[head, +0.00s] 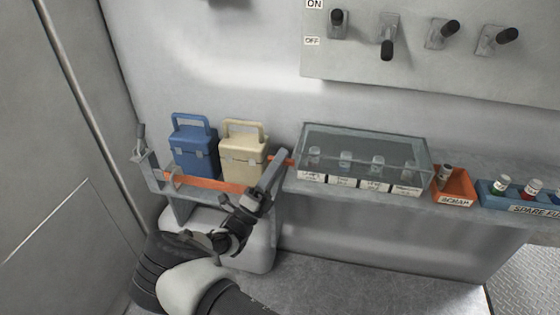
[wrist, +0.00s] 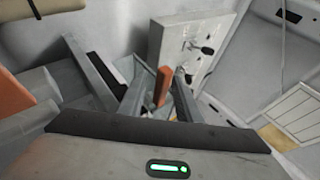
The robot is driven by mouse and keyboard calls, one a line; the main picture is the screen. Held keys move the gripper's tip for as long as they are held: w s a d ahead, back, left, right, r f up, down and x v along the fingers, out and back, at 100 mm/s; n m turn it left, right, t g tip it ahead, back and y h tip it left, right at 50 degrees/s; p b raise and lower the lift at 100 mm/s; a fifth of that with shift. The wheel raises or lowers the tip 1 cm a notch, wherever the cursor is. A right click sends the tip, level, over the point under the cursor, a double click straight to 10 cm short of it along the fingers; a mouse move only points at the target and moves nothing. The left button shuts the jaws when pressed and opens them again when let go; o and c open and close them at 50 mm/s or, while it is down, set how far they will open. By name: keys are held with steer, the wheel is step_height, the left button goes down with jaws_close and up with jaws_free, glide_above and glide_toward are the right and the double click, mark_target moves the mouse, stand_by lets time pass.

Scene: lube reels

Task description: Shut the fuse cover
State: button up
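The fuse cover (head: 365,150) is a clear, box-shaped lid on the shelf, right of centre in the head view. It appears to lie down over several labelled fuse holders, which show through it; I cannot tell whether it is fully seated or latched. My gripper (head: 262,180) is left of the cover, near the shelf's front edge, apart from it. In the wrist view my gripper (wrist: 126,56) has its fingers spread apart. An orange bar (wrist: 162,86) shows between them, close to the right finger; no grip on it is visible. The cover is not recognisable in the wrist view.
A blue case (head: 194,150) and a cream case (head: 243,155) stand left of the cover, behind an orange rail (head: 205,184). An orange bin (head: 454,188) and a blue spare-fuse bin (head: 520,197) sit right of it. A switch panel (head: 430,70) hangs above.

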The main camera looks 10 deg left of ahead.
steer(key=v, duration=1.7)
steer(key=shift+f, duration=0.15)
steer(key=shift+s+a, duration=0.15)
steer(key=shift+s, duration=0.05)
